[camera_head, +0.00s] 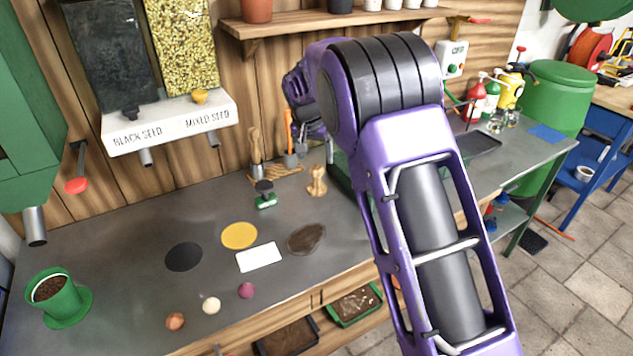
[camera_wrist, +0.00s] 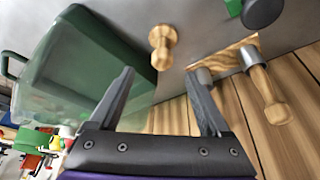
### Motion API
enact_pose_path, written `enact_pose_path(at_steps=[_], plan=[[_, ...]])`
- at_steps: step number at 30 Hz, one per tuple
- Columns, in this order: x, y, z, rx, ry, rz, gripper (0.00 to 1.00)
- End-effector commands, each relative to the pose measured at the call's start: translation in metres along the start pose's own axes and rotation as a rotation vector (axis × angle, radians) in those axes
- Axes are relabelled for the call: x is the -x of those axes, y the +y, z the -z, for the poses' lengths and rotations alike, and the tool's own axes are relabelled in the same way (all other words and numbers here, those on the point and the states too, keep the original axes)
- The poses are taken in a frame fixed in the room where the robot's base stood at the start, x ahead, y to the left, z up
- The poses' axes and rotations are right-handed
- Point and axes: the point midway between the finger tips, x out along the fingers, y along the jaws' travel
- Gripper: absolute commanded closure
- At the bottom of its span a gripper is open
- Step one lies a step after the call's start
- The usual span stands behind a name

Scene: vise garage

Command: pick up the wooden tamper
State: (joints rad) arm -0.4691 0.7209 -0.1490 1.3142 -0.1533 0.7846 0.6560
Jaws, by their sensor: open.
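The wooden tamper (camera_head: 316,181) is a small pale wood piece with a knob and a wider end. It stands on the grey bench, just left of my arm in the head view. In the wrist view the tamper (camera_wrist: 162,46) shows beyond the fingertips, roughly centred between them. My gripper (camera_wrist: 160,75) is open and empty, with the tamper apart from both fingers.
A green-tinted clear bin (camera_wrist: 95,65) stands close left of the tamper in the wrist view. A wooden tool holder (camera_wrist: 222,60) with wooden-handled tools is at its right. A green-based black-knobbed tool (camera_head: 265,197) stands nearby. The bench front has coloured patches and small balls.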

Motion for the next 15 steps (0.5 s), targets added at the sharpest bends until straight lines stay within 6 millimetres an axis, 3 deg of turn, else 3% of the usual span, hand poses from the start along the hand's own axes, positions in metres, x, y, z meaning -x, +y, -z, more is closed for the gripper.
enact_pose_path(at_steps=[3,11,15], plan=[[-0.019,0.000,0.000,0.000,-0.002,-0.001,0.19],[-0.037,-0.001,0.001,0.001,0.000,0.000,0.19],[-0.058,-0.003,0.003,0.000,-0.002,-0.001,0.19]])
